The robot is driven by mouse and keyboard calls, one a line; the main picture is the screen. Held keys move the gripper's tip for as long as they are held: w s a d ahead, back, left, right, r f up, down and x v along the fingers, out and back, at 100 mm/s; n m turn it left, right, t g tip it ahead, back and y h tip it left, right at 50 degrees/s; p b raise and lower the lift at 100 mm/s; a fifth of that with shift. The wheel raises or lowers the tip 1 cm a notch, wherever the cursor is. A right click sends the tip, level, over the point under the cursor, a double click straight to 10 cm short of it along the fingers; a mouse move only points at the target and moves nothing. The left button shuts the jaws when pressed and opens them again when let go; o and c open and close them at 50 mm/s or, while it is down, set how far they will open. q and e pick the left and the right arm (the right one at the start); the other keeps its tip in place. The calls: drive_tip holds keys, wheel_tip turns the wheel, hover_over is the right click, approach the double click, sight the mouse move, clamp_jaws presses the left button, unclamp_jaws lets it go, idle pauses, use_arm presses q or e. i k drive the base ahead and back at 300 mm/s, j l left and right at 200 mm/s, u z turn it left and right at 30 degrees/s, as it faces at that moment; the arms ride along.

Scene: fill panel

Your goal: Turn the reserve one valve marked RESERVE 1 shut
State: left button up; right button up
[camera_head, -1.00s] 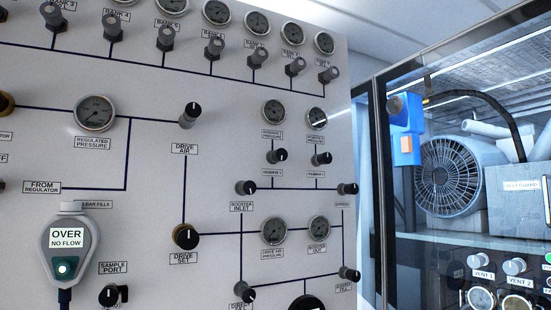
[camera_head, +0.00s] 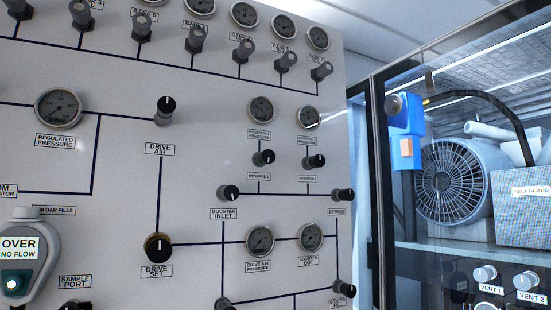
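The reserve valves are two black knobs side by side on the grey panel (camera_head: 120,200), right of its middle. The left one (camera_head: 264,158) has a small label (camera_head: 259,176) below it that appears to read RESERVE 1, though the print is tiny. A white mark shows on its face; how far it is turned is hard to tell. The right knob (camera_head: 315,161) has a similar label that seems to read RESERVE 2. A round gauge (camera_head: 261,110) sits above the left knob. Neither of my grippers is in view.
The booster inlet knob (camera_head: 228,193) and bypass knob (camera_head: 343,195) sit close below the reserve pair. Drive air (camera_head: 165,107) and drive set (camera_head: 158,247) knobs are to the left. A glass-fronted cabinet with a fan (camera_head: 452,180) stands to the right.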

sight(267, 156)
drive_tip(key=i+l+u, duration=0.1)
drive_tip(key=u, duration=0.3)
drive_tip(key=i+l+u, duration=0.2)
drive_tip(key=u, duration=0.15)
drive_tip(key=i+l+u, duration=0.2)
drive_tip(key=u, duration=0.2)
